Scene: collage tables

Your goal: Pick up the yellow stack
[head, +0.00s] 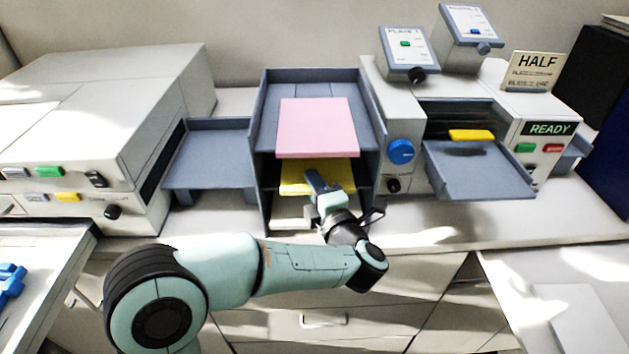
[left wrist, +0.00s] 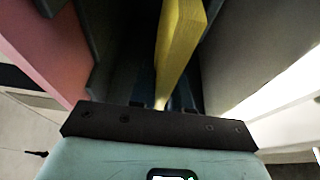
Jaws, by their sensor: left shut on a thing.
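In the left wrist view the yellow stack (left wrist: 180,45) stands edge-on between the fingers, and the pink stack (left wrist: 45,50) shows at the left. The back of the yellow stack is hidden under the upper level. My right gripper is not in view.
A machine with a grey out-tray (head: 480,175) stands at the right, a yellow piece (head: 472,135) at its slot. Another machine (head: 100,110) with a side tray (head: 208,155) stands at the left. The rack's walls stand close around my left gripper.

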